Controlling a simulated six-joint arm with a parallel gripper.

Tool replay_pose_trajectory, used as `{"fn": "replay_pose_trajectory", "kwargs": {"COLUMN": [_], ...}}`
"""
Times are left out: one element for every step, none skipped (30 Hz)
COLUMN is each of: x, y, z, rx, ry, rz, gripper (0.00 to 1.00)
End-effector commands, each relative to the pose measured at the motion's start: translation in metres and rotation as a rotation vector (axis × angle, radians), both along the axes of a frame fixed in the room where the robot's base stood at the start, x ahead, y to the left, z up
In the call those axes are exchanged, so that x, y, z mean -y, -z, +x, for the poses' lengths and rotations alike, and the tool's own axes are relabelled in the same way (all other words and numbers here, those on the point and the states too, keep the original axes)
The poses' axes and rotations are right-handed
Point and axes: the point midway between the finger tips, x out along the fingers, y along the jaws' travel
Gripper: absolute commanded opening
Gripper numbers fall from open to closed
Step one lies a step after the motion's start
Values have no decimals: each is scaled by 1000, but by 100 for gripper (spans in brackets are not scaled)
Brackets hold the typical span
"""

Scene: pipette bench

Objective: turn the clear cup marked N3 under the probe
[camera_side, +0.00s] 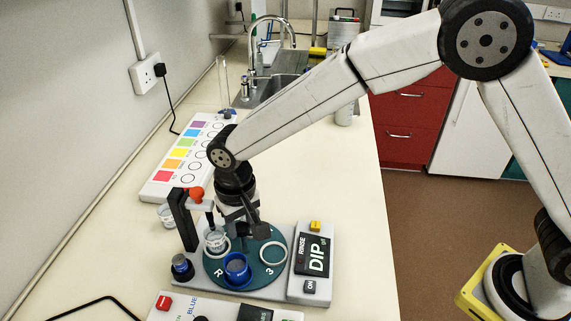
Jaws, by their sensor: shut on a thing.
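A teal turntable (262,279) with white rings and the marks R and 3 sits on a grey base. A clear cup (215,241) stands at its left back, with dark marking too small to read. The dark probe (209,218) hangs from a black post (184,219) just above this cup; I cannot tell whether they line up exactly. A blue cup (237,268) stands at the turntable's front. My gripper (254,229) points down over the turntable's back part, right of the clear cup. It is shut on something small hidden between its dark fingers.
A second clear cup (165,214) stands left of the post. A dark pot with a blue top (181,265) is at the front left. A colour chart (184,158) lies behind. The bench's right side is clear.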

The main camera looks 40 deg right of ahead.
Motion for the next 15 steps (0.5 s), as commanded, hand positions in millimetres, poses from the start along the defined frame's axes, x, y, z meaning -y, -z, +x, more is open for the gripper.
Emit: {"fn": "replay_pose_trajectory", "kwargs": {"x": [0,0,0,0,0,0,0,0,0,0,0,0,0,0,0], "y": [-1,-1,-1,-1,-1,-1,-1,-1,-1,-1,-1,-1,-1,-1,-1], "z": [1,1,1,1,1,1,1,1,1,1,1,1,1,1,1], "rx": [2,2,2,2,2,2,2,2,2,2,2,2,2,2,2], "ry": [0,0,0,0,0,0,0,0,-1,-2,-6,-13,-22,-33,-49], "rz": [1,1,1,1,1,1,1,1,1,1,1,1,1,1,1], "gripper": [0,0,0,0,0,0,0,0,0,0,0,0,0,0,0]}}
